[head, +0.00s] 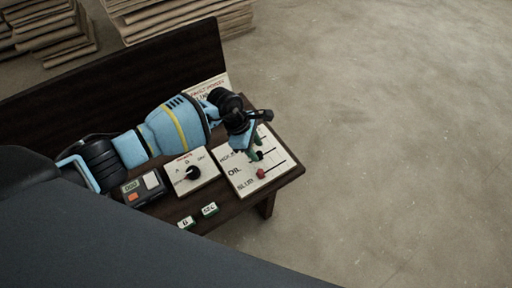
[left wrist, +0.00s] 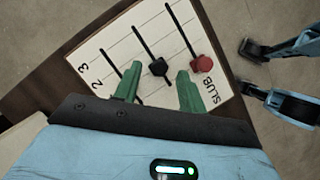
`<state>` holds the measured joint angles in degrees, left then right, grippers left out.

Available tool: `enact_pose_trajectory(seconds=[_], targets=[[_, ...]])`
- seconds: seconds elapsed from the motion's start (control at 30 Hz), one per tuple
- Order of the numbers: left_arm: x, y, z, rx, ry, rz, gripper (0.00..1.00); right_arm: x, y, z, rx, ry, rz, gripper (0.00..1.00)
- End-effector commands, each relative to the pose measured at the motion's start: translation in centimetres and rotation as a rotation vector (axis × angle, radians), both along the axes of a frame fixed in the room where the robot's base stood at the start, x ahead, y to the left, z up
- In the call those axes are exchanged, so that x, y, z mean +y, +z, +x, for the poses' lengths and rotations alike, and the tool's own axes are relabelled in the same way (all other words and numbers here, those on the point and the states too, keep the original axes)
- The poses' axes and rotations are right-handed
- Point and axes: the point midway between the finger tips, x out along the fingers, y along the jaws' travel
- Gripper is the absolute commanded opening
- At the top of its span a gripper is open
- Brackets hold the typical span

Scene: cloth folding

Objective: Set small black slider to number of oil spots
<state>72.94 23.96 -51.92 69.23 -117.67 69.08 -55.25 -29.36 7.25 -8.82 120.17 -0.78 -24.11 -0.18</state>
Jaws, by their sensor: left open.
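The slider panel (head: 245,183) is a pale board with dark slots and the words OIL and SLUB. It also shows in the left wrist view (left wrist: 110,50). The small black slider (left wrist: 158,68) sits in the middle slot, in the OIL row; it shows in the head view (head: 260,155) too. A red slider (left wrist: 203,64) sits in the SLUB slot. My left gripper (left wrist: 158,85) is open, its green fingertips on either side of the black slider with visible gaps. In the head view the left gripper (head: 256,148) is over the panel. I cannot make out oil spots.
A dial box (head: 191,172), a grey device (head: 143,188) with an orange button and two green-edged tags (head: 209,210) share the dark table (head: 285,181). A printed sheet (head: 205,87) is partly hidden behind my arm. Stacked boards (head: 180,15) lie behind; floor is clear at right.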

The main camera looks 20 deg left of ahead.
Motion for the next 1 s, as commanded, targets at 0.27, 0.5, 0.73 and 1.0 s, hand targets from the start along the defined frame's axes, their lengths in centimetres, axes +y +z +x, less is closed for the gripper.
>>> enact_pose_trajectory(seconds=[0.27, 0.5, 0.73, 1.0], targets=[[1.7, 4.3, -0.1, -0.006, -0.002, 0.001, 0.41, 0.0, 0.9, 0.1, -0.006, -0.001, 0.002, 0.36], [2.5, 6.2, -0.2, -0.002, 0.0, 0.0, 0.41, 0.0, 1.0, 0.0, -0.004, -0.002, 0.003, 0.36], [2.5, 6.4, -0.3, -0.002, 0.0, 0.0, 0.41, 0.0, 1.0, 0.0, -0.003, -0.002, 0.003, 0.36], [2.5, 6.3, -0.3, -0.003, -0.001, 0.0, 0.41, 0.1, 1.0, 0.0, -0.003, -0.003, 0.004, 0.36]])
